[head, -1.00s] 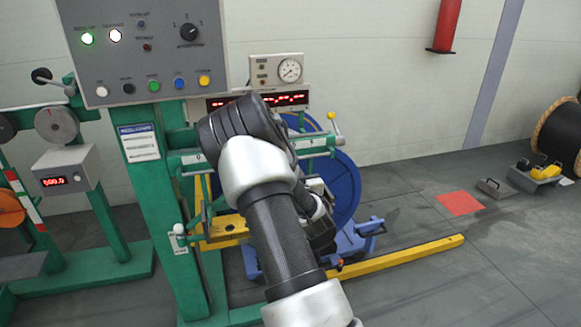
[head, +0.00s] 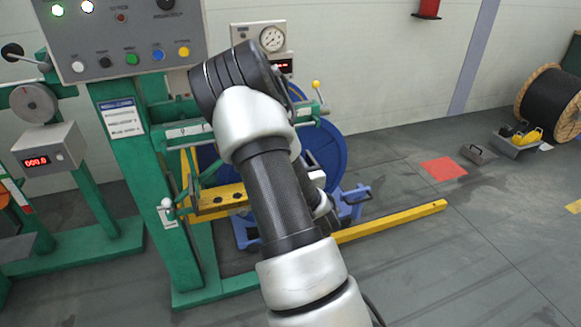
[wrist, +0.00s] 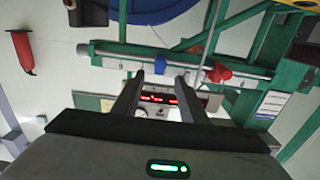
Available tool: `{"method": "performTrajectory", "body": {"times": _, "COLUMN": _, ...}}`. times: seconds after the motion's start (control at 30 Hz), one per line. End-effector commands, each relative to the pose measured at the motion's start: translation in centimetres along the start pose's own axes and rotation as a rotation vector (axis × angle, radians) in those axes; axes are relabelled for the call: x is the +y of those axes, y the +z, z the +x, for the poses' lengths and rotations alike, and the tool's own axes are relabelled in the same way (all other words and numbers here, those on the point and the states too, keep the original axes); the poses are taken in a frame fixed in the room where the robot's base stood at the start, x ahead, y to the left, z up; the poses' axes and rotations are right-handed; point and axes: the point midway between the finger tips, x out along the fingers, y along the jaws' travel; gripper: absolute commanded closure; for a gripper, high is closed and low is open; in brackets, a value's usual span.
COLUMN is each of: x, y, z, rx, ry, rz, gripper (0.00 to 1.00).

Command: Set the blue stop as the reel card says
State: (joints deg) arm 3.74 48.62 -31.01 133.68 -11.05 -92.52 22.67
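My gripper (wrist: 160,80) shows in the wrist view with its two fingers apart and nothing visibly held between them. Its fingertips are just below a pale marked rail (wrist: 120,55) in the picture. A small blue piece (wrist: 160,67), probably the blue stop, shows at the rail between the fingertips; contact cannot be told. A red clamp (wrist: 218,73) sits on the rail to its right. In the head view the rail (head: 190,131) is partly behind my arm, which hides the stop. A white card with a blue header (head: 121,118) is on the green post; its text is unreadable.
A grey control panel (head: 125,35) stands above the rail. A blue reel (head: 325,150) is behind my arm. A yellow floor bar (head: 390,221) runs right. A red floor patch (head: 443,169) and black cable reel (head: 550,100) lie farther right. The floor at front right is clear.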

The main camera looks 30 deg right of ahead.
Motion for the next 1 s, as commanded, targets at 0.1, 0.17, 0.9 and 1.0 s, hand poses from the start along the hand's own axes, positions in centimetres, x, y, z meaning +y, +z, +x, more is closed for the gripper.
{"method": "performTrajectory", "body": {"times": 0.1, "x": 0.1, "y": 0.0, "z": -2.8, "rx": -0.002, "ry": 0.004, "rz": 0.002, "gripper": 0.61}}
{"method": "performTrajectory", "body": {"times": 0.17, "x": 0.1, "y": 0.0, "z": -4.0, "rx": -0.002, "ry": 0.003, "rz": 0.001, "gripper": 0.61}}
{"method": "performTrajectory", "body": {"times": 0.9, "x": 0.0, "y": 0.0, "z": -6.9, "rx": 0.001, "ry": 0.001, "rz": 0.000, "gripper": 0.61}}
{"method": "performTrajectory", "body": {"times": 1.0, "x": 0.0, "y": -0.1, "z": -6.9, "rx": 0.001, "ry": 0.001, "rz": 0.000, "gripper": 0.61}}
